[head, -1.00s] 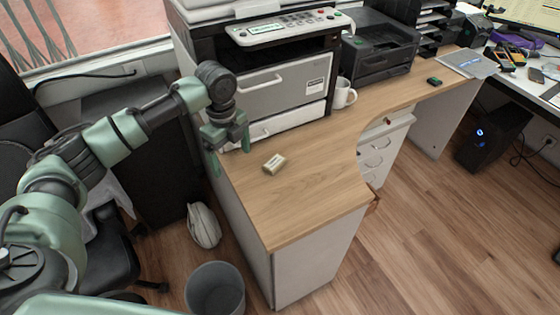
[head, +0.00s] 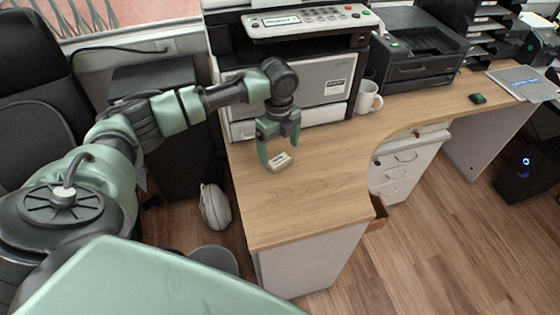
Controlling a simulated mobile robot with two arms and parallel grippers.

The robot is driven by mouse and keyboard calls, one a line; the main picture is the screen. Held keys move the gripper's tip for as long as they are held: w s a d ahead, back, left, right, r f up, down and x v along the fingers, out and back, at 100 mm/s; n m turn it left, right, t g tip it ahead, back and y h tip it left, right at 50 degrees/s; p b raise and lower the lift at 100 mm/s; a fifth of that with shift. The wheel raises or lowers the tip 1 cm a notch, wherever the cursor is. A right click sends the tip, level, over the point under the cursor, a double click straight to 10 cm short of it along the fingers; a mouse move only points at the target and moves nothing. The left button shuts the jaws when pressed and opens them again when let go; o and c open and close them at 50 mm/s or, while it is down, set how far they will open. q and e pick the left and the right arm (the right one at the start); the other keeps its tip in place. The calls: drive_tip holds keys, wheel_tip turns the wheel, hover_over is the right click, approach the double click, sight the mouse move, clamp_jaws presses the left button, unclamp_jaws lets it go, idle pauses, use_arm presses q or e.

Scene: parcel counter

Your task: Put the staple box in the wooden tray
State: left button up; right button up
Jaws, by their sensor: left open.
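A small cream box (head: 280,164) with a dark label, which looks like the staple box, lies on the wooden counter in front of the printer. My left gripper (head: 280,151) is open, pointing down at the box, with its fingers at the box's far side and left end. I cannot tell whether they touch it. A brown wooden edge (head: 379,207) shows low beside the counter's right edge, mostly hidden; I cannot tell whether it is the wooden tray. My right gripper is not in view.
A large printer (head: 325,80) stands right behind the gripper. A white mug (head: 368,98) and a black printer (head: 415,55) stand to its right. A small dark green item (head: 477,98) lies farther right. The counter's front part (head: 300,210) is clear.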

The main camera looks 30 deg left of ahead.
sight(279, 161)
use_arm(q)
wheel_tip(279, 161, down, 4)
drive_tip(key=shift+f, duration=0.15)
drive_tip(key=shift+w+a+f, duration=0.1)
drive_tip(key=shift+a+f, duration=0.05)
drive_tip(key=c, duration=1.7)
drive_tip(key=shift+o, duration=0.2)
drive_tip(key=shift+r, duration=0.2)
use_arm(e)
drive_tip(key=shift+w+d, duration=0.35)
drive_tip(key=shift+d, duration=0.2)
use_arm(q)
drive_tip(key=shift+r, duration=0.1)
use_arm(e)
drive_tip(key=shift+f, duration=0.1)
